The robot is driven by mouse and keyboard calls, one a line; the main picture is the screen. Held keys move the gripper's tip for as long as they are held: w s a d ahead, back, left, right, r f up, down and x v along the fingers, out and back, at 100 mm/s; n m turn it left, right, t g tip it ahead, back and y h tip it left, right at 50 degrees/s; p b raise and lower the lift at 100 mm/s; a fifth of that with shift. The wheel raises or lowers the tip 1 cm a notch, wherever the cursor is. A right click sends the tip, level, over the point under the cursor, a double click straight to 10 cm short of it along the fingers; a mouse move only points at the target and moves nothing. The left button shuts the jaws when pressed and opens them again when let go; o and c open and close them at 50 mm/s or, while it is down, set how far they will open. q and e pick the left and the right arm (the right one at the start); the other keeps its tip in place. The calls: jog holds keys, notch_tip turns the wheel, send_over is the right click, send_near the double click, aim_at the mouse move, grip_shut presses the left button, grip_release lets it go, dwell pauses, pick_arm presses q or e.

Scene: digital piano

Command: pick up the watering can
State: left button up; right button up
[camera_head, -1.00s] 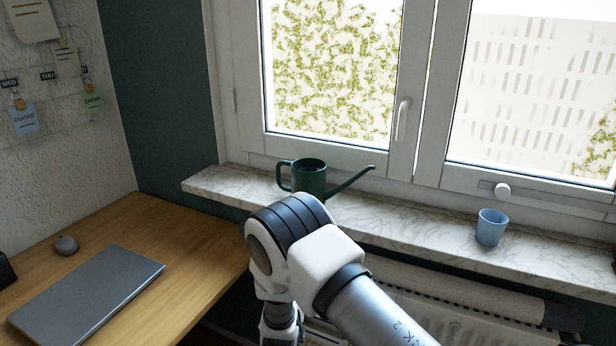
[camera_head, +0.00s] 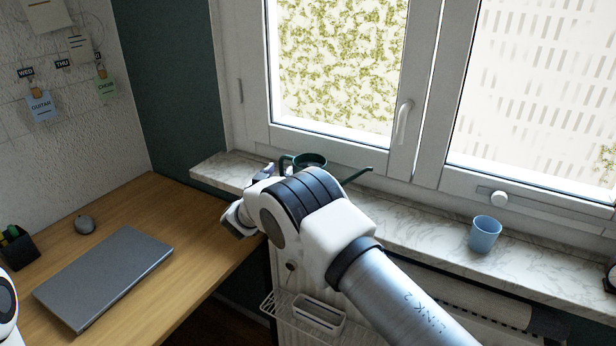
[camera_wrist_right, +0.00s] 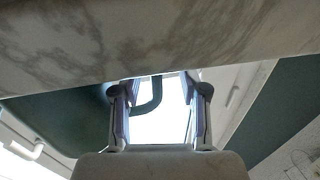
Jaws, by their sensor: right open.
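The dark green watering can (camera_head: 311,160) stands on the marble windowsill. Its handle is on the left and its spout points right; my right arm hides most of its body. My right gripper (camera_head: 266,171) is at the sill's edge, just left of the handle and partly hidden by my arm. In the right wrist view my right gripper (camera_wrist_right: 160,92) is open, and the dark curved can handle (camera_wrist_right: 150,100) shows between its fingers, against the bright window. I cannot tell whether the fingers touch it. My left gripper is not in view.
The windowsill (camera_head: 400,217) also bears a blue cup (camera_head: 485,234) at the right. A closed laptop (camera_head: 104,277), a small grey round object (camera_head: 85,224) and a pen holder (camera_head: 18,246) are on the wooden desk (camera_head: 180,215). A wire shelf (camera_head: 285,312) hangs below the sill.

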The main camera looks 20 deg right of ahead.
jog(key=shift+w+d+f, duration=0.1)
jog(key=shift+w+d, duration=0.05)
jog(key=shift+d, duration=0.7)
jog(key=shift+a, duration=0.5)
jog(key=c, duration=0.5)
grip_shut()
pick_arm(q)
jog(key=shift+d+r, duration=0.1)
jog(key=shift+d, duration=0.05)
pick_arm(e)
jog(key=shift+d, duration=0.15)
